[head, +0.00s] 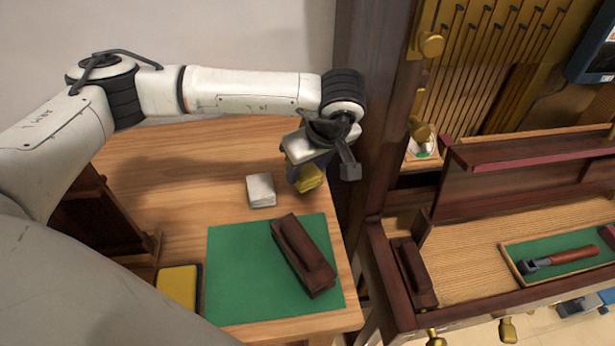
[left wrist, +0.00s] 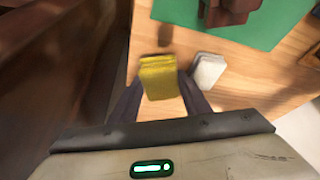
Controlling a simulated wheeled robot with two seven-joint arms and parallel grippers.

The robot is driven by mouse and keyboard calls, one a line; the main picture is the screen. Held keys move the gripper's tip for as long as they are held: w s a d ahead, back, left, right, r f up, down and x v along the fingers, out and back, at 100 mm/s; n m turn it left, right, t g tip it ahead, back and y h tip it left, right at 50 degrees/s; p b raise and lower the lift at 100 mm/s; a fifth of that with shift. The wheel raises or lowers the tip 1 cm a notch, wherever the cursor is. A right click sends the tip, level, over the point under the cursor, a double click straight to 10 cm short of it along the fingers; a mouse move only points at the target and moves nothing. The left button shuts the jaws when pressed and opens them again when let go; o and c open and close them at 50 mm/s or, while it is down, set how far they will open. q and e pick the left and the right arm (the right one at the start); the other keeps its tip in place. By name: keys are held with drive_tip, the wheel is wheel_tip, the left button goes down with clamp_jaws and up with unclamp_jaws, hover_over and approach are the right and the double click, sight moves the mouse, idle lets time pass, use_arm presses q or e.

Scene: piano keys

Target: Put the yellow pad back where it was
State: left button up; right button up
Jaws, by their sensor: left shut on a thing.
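The yellow pad (head: 311,178) is in my left gripper (head: 304,172), above the right edge of the wooden table in the head view. The left wrist view shows the pad (left wrist: 158,76) between the two dark fingers of my left gripper (left wrist: 162,92), which are shut on it. The pad looks lifted off the table, but its height is hard to tell. A white pad (head: 261,190) lies on the table to its left in the head view, apart from it; it also shows in the left wrist view (left wrist: 208,70). My right gripper is not in view.
A green mat (head: 235,265) lies on the wooden table (head: 190,160), with a dark wooden block (head: 302,255) on it. A yellow-covered book or box (head: 178,287) lies left of the mat. The dark piano case (head: 380,110) stands close to the right of my left gripper.

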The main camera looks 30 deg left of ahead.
sight(310, 175)
use_arm(q)
drive_tip(key=shift+f, duration=1.8)
drive_tip(key=shift+f, duration=0.1)
drive_tip(key=o, duration=0.9)
drive_tip(key=shift+o, duration=0.2)
drive_tip(key=v, duration=1.2)
drive_tip(key=shift+w, duration=0.1)
